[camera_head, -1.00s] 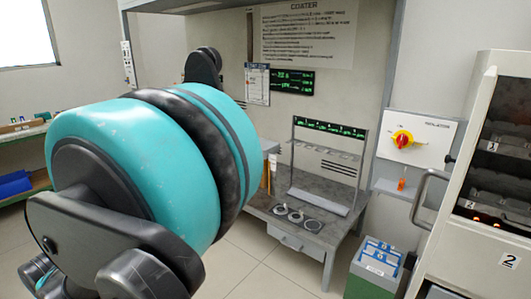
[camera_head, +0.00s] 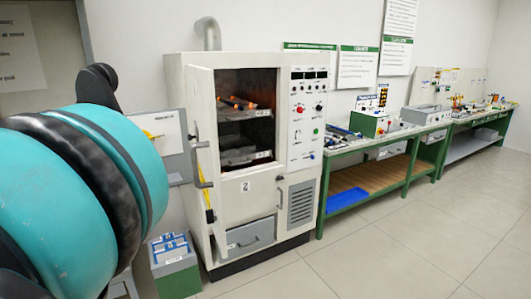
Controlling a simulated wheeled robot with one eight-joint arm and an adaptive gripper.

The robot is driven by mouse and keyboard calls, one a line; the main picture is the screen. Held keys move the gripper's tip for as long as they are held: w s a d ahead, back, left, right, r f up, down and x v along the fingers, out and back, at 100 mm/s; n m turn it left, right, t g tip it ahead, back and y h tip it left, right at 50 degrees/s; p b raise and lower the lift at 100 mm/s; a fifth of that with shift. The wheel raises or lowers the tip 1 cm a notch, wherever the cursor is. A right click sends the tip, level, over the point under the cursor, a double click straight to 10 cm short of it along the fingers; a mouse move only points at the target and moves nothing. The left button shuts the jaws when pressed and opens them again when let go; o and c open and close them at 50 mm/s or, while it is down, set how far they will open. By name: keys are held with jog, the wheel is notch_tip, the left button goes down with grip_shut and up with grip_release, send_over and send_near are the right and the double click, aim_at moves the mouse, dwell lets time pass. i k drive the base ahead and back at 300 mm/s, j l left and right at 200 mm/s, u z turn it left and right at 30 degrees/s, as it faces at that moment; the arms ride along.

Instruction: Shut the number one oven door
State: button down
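The white oven (camera_head: 285,75) stands left of centre in the head view. Its upper chamber (camera_head: 246,128) is uncovered. A narrow white door panel (camera_head: 200,110), seen nearly edge-on, stands swung out at the left of the opening with a grey handle (camera_head: 198,147) on it. Its number does not show, so I cannot read which door it is. A panel below the chamber bears a "2" (camera_head: 245,187) and looks closed. My gripper is not in view; only the teal and black links of my arm show at the left.
Glowing orange rods (camera_head: 238,102) lie on the oven's upper shelf. The floor (camera_head: 385,250) in front is clear.

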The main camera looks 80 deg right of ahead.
aim_at(205, 154)
jog(key=z, duration=2)
jog(key=k+l+z, duration=0.1)
jog(key=l+z, duration=0.2)
